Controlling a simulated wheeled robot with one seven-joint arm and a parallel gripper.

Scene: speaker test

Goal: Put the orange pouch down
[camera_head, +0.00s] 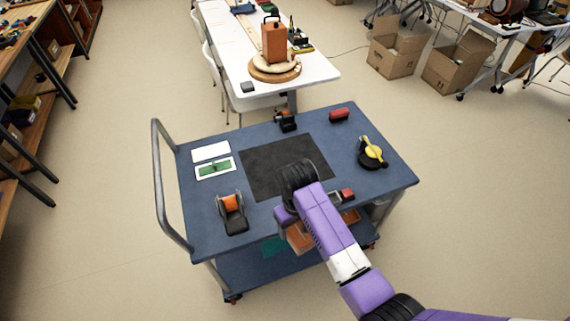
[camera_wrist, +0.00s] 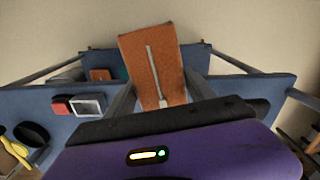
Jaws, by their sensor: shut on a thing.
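The orange pouch (camera_wrist: 155,65), with a pale zip down its middle, is between the grey fingers of my gripper (camera_wrist: 160,98) in the wrist view. The gripper is shut on its near end. In the head view, part of the pouch (camera_head: 299,239) shows below my gripper (camera_head: 291,222), at the near edge of the blue cart (camera_head: 225,265). My arm hides the rest of it and most of the fingers there. The wrist view shows floor and the cart's lower shelf behind the pouch. I cannot tell its exact height.
The cart top bears a black mat (camera_head: 270,170), a tape dispenser (camera_head: 232,212), a green-and-white card (camera_head: 215,168), a white card (camera_head: 210,151), a red case (camera_head: 339,115) and a yellow-and-black tool (camera_head: 372,153). The mat's visible surface is mostly clear. A white table (camera_head: 318,70) stands behind.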

